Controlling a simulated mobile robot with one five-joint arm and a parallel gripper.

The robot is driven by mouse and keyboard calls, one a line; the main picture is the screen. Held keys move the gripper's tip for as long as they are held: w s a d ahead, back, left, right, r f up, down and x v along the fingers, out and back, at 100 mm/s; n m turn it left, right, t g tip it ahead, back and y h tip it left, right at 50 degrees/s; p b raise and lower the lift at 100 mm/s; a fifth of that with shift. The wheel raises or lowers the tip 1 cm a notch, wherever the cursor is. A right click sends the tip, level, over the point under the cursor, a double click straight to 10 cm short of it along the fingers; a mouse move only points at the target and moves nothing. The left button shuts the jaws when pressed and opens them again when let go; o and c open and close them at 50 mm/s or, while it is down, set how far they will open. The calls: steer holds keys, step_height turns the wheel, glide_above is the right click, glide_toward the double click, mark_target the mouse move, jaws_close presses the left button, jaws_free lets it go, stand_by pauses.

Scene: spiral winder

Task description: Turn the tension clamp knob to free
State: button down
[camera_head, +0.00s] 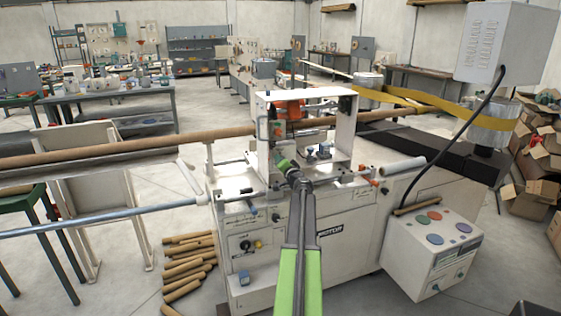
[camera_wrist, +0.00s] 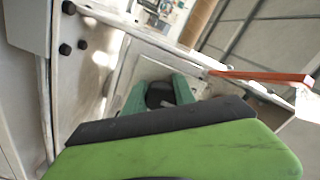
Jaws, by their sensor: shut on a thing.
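My gripper (camera_head: 284,164) reaches over the front of the white winder (camera_head: 340,190), beneath its upright frame. In the wrist view its two green fingers (camera_wrist: 160,90) are closed around a dark, roundish knob (camera_wrist: 160,97). The knob is probably the tension clamp knob, but the fingers and the wrist hide most of it. No pointer or marking on it can be read, so I cannot tell its setting. In the head view the fingers cover the knob.
An orange bar (camera_wrist: 262,76) sticks out to the right of the fingers. Several black knobs (camera_wrist: 66,49) sit on the panel at left. A long brown tube (camera_head: 150,146) runs in from the left. A control box (camera_head: 432,252) with coloured buttons stands at lower right.

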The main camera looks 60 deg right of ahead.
steer(key=c, duration=1)
jaws_free()
steer(key=shift+c, duration=0.2)
steer(key=v, duration=1.7)
steer(key=shift+s+a, duration=0.15)
